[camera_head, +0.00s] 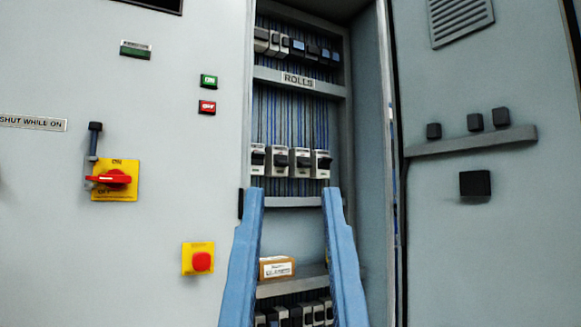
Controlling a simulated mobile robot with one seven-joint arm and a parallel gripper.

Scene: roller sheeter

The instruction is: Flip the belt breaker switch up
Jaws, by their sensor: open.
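My gripper (292,191) is open, its two blue fingers pointing up into the open cabinet bay. Nothing shows held between the fingertips. Just above the fingertips, a row of grey-white breakers with black levers (302,162) sits under a rail sign reading ROLLS (298,80). Their small labels are not legible, so I cannot tell which is the belt breaker or which way each lever points. More breakers fill a top row (290,46). Another row (298,315) at the bottom is partly cut off by the frame and the fingers.
A cardboard box (277,267) sits on a shelf between the fingers. The left panel has a red rotary switch (112,179) on yellow, a red stop button (201,261), and green (208,81) and red (207,107) buttons. An open grey door (480,250) stands right.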

